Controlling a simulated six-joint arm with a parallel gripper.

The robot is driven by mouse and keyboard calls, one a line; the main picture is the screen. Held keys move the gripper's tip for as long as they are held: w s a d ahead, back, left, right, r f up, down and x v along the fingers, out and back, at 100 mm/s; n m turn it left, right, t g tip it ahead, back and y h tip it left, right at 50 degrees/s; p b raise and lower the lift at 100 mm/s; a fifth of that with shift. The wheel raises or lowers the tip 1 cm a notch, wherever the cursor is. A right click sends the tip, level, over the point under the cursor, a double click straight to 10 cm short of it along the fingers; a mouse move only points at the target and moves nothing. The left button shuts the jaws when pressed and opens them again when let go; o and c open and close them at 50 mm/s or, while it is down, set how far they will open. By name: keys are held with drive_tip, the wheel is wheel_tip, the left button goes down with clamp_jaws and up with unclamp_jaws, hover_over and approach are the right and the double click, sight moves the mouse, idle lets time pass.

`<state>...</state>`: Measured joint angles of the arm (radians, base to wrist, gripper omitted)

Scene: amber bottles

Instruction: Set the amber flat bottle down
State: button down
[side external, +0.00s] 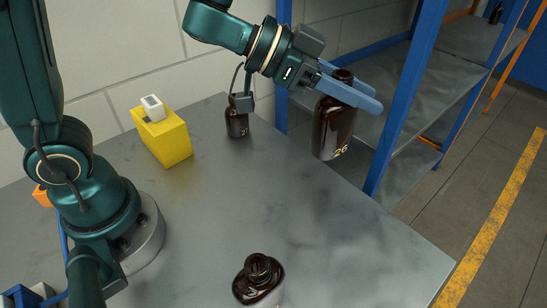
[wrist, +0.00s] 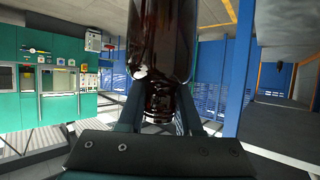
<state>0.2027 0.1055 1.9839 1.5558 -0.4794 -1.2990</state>
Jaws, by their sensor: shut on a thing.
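My gripper (side external: 368,97) is shut on the neck of a dark amber bottle (side external: 333,132) marked 26. The bottle hangs upright below the blue-grey fingers, near the table's back right edge, and appears to be clear of the tabletop (side external: 300,215). In the wrist view the bottle's body (wrist: 160,40) fills the top middle, with its neck between the two fingers. The fingers partly hide the neck in the side view.
A smaller dark bottle (side external: 236,123) stands at the back of the table. Another dark-capped bottle (side external: 258,283) is at the front edge. A yellow block (side external: 167,143) with a white device is at the left. A blue-framed shelf (side external: 402,100) stands close behind the held bottle. The table's middle is clear.

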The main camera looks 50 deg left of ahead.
sight(317, 135)
drive_tip(key=shift+s+d+r+m+g+h, duration=0.1)
drive_tip(key=shift+s+r+m+g+h, duration=0.2)
drive_tip(key=shift+m+g+h, duration=0.2)
drive_tip(key=shift+s+r+m+g+h, duration=0.3)
drive_tip(key=shift+m+g+h, duration=0.1)
drive_tip(key=shift+m+g, duration=0.15)
drive_tip(key=s+a+f+m+g, duration=0.1)
drive_tip(key=s+a, duration=0.1)
drive_tip(key=a, duration=0.6)
drive_tip(key=s+a+f+m, duration=0.1)
drive_tip(key=s+a, duration=0.1)
drive_tip(key=a, duration=0.5)
drive_tip(key=shift+n+h, duration=0.3)
drive_tip(key=shift+n, duration=0.05)
drive_tip(key=d+f, duration=0.2)
drive_tip(key=d, duration=0.1)
drive_tip(key=w+d+f, duration=0.1)
drive_tip(key=d+f, duration=0.1)
drive_tip(key=d, duration=0.2)
drive_tip(key=w+d+f, duration=0.1)
drive_tip(key=d+f, duration=0.2)
drive_tip(key=d, duration=0.1)
drive_tip(key=shift+f, duration=2.05)
drive_tip(key=shift+f, duration=0.1)
drive_tip(key=c, duration=0.6)
unclamp_jaws()
